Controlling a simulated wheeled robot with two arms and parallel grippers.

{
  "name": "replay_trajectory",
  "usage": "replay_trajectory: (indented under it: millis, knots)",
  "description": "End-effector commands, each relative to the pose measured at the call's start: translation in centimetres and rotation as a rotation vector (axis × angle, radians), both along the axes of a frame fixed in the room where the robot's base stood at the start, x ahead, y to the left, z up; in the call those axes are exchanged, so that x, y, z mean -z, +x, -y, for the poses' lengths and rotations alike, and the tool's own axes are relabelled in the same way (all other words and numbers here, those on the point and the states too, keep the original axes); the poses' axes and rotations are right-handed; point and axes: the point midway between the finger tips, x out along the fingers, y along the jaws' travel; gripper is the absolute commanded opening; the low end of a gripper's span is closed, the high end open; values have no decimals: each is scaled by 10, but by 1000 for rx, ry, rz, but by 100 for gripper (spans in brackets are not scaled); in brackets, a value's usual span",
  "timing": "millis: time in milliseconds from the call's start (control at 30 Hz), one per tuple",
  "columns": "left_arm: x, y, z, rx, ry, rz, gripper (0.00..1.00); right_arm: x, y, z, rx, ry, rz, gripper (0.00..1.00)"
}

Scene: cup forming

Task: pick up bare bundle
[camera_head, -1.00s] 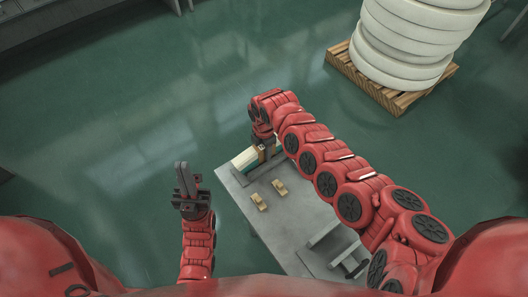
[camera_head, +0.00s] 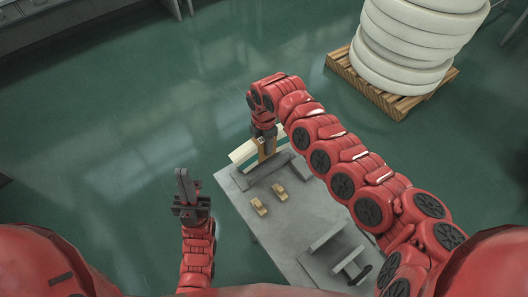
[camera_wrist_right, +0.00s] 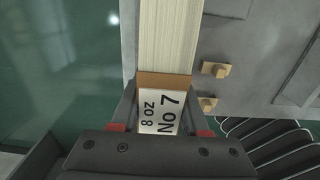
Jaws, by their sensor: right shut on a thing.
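The bundle is a long cream stack (camera_head: 241,152) with a brown band near my right gripper, at the far edge of the grey table. In the right wrist view the cream stack (camera_wrist_right: 170,35) runs upward from the jaws, and a white label (camera_wrist_right: 160,112) reads "8 oz No 7". My right gripper (camera_head: 264,148) is shut on the bundle and holds it a little above the table. Its fingers also show on both sides of the label in the right wrist view (camera_wrist_right: 160,105). My left gripper (camera_head: 183,183) is away to the left of the table, holding nothing visible; its jaw gap is unclear.
The grey table (camera_head: 290,235) has a raised grey holder (camera_head: 264,168) below the bundle. Two small tan blocks (camera_head: 259,206) (camera_head: 279,192) lie on it, and a grey fixture (camera_head: 335,250) stands at its near end. A pallet (camera_head: 390,97) with white rings is at back right.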

Motion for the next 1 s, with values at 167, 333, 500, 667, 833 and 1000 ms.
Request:
replay_trajectory:
  millis: [167,333,500,667,833,1000]
  knots:
    - [-4,0,0,0,0,0,0,-32,0,-1,0,1,0,0]
    - [-11,0,0,0,0,0,0,-42,0,-1,0,2,2,0]
    - [-10,0,0,0,0,0,0,-42,1,0,1,2,2,0]
    - [-10,0,0,0,0,0,0,-42,1,0,0,1,3,54]
    - [-10,0,0,0,0,0,0,-42,1,0,0,1,2,80]
    - [-10,0,0,0,0,0,0,-42,0,0,1,1,2,80]
